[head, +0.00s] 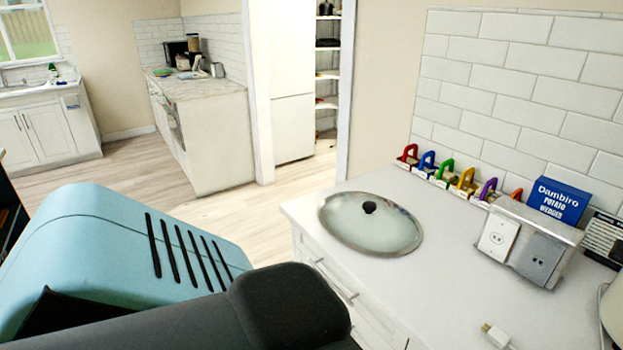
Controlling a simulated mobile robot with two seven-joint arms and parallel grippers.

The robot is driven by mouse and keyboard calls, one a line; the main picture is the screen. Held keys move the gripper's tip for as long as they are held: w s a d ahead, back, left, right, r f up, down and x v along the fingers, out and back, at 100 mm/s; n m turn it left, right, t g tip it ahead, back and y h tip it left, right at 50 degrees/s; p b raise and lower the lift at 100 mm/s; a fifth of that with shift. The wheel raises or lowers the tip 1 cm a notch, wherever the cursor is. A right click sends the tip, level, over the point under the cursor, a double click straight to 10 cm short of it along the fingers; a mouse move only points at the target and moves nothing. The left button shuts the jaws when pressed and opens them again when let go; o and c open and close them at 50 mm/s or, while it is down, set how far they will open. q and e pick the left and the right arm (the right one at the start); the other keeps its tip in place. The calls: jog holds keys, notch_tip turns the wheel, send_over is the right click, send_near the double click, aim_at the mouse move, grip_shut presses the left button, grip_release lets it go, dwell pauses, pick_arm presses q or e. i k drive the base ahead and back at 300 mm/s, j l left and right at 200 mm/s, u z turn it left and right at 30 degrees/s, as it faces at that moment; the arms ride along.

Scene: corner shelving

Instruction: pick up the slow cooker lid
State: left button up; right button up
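The slow cooker lid (350,230) is an oval glass lid with a thin rim and a small black knob on top. It lies flat, knob up, on the white counter (450,290), near the counter's left end. Nothing is touching it from above, and its whole outline shows. Neither of my grippers shows in the head view, so I cannot see where their fingers are.
Colored padlock-shaped items (443,170) line the tiled wall behind the lid. A white plug (497,335) lies at the front. Counter around the lid is clear.

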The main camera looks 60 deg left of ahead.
aim_at(370, 224)
jog(key=i+l+u, duration=0.15)
jog(key=u, duration=1.45)
